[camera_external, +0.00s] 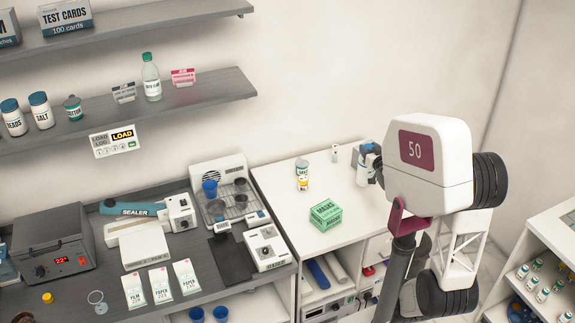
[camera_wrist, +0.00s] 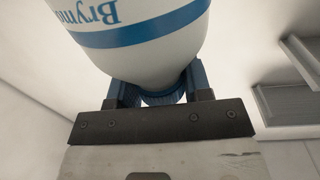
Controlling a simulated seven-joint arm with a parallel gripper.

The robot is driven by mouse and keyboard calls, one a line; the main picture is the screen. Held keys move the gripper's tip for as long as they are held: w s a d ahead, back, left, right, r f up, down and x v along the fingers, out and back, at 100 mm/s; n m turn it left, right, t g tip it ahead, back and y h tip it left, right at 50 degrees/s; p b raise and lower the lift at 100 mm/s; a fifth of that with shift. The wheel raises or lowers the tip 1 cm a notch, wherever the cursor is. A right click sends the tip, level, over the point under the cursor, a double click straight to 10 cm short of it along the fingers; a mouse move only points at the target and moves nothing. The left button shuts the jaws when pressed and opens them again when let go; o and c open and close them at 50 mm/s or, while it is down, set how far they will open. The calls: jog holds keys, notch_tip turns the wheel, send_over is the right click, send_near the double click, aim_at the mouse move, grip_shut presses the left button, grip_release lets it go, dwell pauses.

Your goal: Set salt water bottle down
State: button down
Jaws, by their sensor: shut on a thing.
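My gripper (camera_wrist: 160,92) is shut on the salt water bottle (camera_wrist: 135,45), a white bottle with blue bands and upside-down lettering that reads "Brym". The blue fingers hold it at its narrow end, where a ribbed blue cap shows between them. In the external view the bottle (camera_external: 363,166) shows only in part, left of my wrist and over the right end of the white counter (camera_external: 275,192).
The dark bench (camera_external: 205,262) with lab devices lies left. Wall shelves (camera_external: 190,98) hold bottles. The counter's middle has free room.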

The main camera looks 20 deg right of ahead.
aim_at(372, 171)
jog(key=shift+s+d+f, duration=0.2)
jog(key=shift+s+d, duration=0.2)
jog(key=shift+s, duration=0.05)
jog(key=shift+f, duration=2)
jog(key=shift+f, duration=2.1)
jog(key=c, duration=0.5)
grip_release()
jog(key=shift+c, duration=0.2)
jog(key=shift+s, duration=0.1)
